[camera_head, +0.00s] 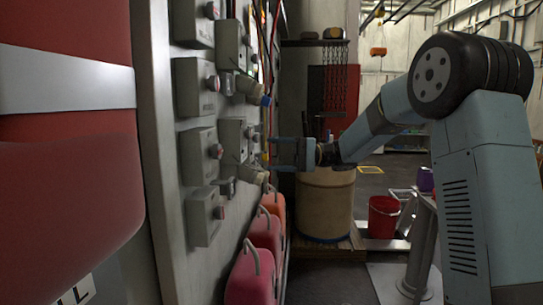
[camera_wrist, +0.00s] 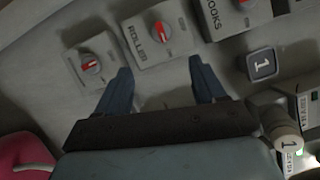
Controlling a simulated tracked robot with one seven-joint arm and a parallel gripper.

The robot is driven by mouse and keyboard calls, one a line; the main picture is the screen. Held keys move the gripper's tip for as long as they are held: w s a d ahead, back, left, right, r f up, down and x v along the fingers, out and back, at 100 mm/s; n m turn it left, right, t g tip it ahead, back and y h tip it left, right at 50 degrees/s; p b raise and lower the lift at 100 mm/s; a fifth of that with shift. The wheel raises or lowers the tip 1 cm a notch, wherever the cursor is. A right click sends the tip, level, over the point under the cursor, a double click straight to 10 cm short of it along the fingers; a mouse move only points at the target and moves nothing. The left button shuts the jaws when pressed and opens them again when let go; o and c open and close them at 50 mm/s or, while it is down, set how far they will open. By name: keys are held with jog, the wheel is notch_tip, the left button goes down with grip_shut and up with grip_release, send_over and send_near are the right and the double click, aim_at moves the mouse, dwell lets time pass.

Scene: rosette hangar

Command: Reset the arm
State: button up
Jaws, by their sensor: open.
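My arm reaches from the right of the head view towards a grey wall panel (camera_head: 165,150) with several boxes and knobs. My gripper (camera_head: 268,154) is level with the panel's lower half, its fingers pointing left at it. In the wrist view my gripper (camera_wrist: 163,78) is open, with two blue fingers apart and nothing between them. Ahead of the fingers is a switch box labelled ROLLER (camera_wrist: 155,36) with a red and white knob. Another knob box (camera_wrist: 90,64) is beyond the left finger. Whether a fingertip touches the panel I cannot tell.
Red canisters (camera_head: 252,275) stand below the panel. A tan drum (camera_head: 325,203) stands behind my gripper, and a red bucket (camera_head: 383,216) is right of it. A large red tank (camera_head: 70,190) fills the left foreground. Plugs (camera_wrist: 283,125) stick out at right in the wrist view.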

jog(key=shift+s, duration=0.1)
jog(key=s+d+f+m+t+h, duration=0.1)
jog(key=s+d+f+t+h, duration=0.15)
jog(key=s+h, duration=0.4)
jog(key=s+d+f+t+h, duration=0.2)
jog(key=s+d+h, duration=0.15)
jog(key=s, duration=0.65)
jog(key=s+d+f+t+h, duration=0.2)
jog(key=s+d+t+h, duration=0.1)
jog(key=s+d, duration=0.4)
jog(key=s+d+f+t+h, duration=0.3)
jog(key=s+d+h, duration=0.2)
jog(key=d, duration=0.7)
jog(key=shift+s+f+t, duration=0.15)
jog(key=shift+s+t, duration=0.2)
jog(key=shift+s, duration=0.85)
